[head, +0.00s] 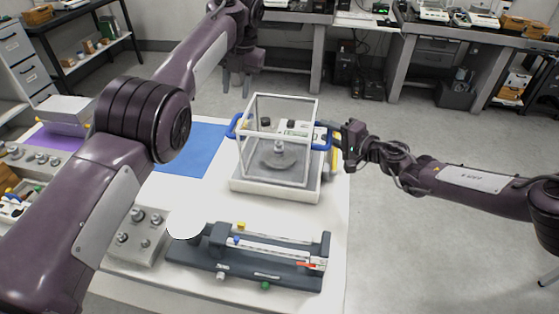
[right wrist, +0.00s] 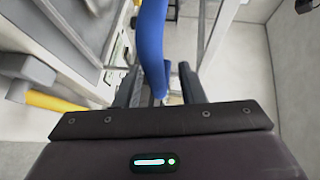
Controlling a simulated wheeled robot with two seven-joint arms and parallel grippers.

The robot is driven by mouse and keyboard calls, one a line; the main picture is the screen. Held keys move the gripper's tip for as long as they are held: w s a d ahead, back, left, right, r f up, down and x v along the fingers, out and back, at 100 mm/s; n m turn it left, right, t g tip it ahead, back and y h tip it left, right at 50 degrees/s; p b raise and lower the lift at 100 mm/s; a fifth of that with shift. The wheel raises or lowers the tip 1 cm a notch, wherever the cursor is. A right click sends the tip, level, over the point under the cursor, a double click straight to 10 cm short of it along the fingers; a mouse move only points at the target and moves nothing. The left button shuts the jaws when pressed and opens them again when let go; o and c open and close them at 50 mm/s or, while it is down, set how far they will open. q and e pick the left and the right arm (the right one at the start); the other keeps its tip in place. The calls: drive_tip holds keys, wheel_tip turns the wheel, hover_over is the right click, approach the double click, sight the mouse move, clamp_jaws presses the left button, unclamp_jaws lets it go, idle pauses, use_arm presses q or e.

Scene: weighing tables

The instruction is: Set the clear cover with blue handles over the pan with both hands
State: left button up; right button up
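The clear cover (head: 312,110) is a see-through box with pale edges and a blue handle on each side. It stands upright around the round pan (head: 268,162) of the white balance (head: 262,190); I cannot tell whether its lower edge touches the balance. A metal weight (head: 279,147) shows on the pan. My right gripper (head: 333,140) is at the right blue handle (head: 323,147). In the right wrist view this handle (right wrist: 152,45) lies between the open fingers, with a gap beside it. My left gripper (head: 237,90) hangs open and empty beyond the left blue handle (head: 233,126).
A dark beam-type balance (head: 245,270) lies at the front of the white table (head: 190,285). A blue mat (head: 190,150) lies left of the cover. Benches with equipment line the back; open floor lies right.

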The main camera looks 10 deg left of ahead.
drive_tip(key=shift+s+d, duration=0.15)
drive_tip(key=shift+d, duration=0.05)
use_arm(q)
drive_tip(key=shift+r, duration=0.45)
use_arm(e)
drive_tip(key=v, duration=0.7)
use_arm(q)
drive_tip(key=shift+d, duration=0.1)
